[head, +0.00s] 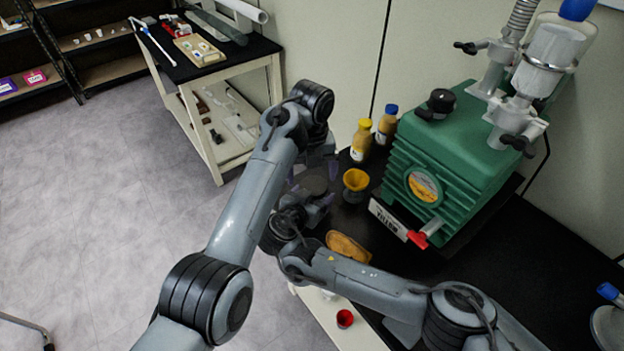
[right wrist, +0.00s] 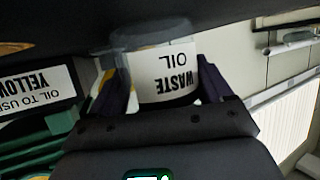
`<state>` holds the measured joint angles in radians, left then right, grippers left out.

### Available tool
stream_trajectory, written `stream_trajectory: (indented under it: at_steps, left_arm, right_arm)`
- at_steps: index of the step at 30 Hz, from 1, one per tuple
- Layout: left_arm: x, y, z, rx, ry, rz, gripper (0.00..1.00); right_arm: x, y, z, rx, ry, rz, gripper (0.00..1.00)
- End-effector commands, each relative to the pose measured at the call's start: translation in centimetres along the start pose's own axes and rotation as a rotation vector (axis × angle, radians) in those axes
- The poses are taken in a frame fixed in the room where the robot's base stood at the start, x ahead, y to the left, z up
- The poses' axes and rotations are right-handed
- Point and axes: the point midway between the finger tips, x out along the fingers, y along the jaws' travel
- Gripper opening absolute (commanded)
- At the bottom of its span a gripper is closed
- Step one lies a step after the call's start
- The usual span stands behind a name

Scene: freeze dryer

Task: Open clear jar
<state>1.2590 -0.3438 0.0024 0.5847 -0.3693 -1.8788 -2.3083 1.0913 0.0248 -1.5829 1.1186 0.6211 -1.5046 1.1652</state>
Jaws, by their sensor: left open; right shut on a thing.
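The clear jar (right wrist: 165,72) has a white label reading "WASTE OIL", upside down in the right wrist view. It sits between the two purple fingers of my right gripper (right wrist: 168,88), which is shut on it. In the head view the jar (head: 313,181) is a small dark, see-through round shape, partly hidden by my arms. My left gripper (head: 312,172) is open, pointing down just above the jar, with its purple fingers at either side. Whether they touch the jar cannot be told.
A green machine (head: 440,165) stands right of the jar, with a white label (head: 388,219) and red tap. A red cup (head: 345,318) is nearer the front.

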Motion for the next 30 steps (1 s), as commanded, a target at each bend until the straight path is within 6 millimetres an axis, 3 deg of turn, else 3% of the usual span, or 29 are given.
stream_trajectory:
  at_steps: [5, 12, 16, 20, 30]
  left_arm:
    - [-1.4, -0.1, 0.0, 0.015, 0.002, -0.001, 0.95]
    - [-3.8, -0.4, 0.1, 0.207, 0.002, -0.004, 0.95]
    - [-4.2, -0.5, 0.1, 0.279, 0.004, -0.006, 0.95]
    - [-3.3, -0.5, 0.1, 0.291, 0.006, -0.005, 0.95]
    - [1.1, -0.5, 0.1, 0.289, 0.004, -0.006, 0.95]
  right_arm:
    - [-0.1, -0.1, 0.2, -0.004, -0.002, -0.002, 0.0]
    - [-0.3, -0.2, 0.2, -0.003, -0.003, -0.006, 0.0]
    - [-0.3, -0.3, 0.2, -0.003, -0.002, -0.008, 0.0]
    - [-0.3, -0.3, 0.2, -0.002, -0.002, -0.008, 0.0]
    - [-0.4, -0.4, 0.1, -0.001, -0.002, -0.009, 0.0]
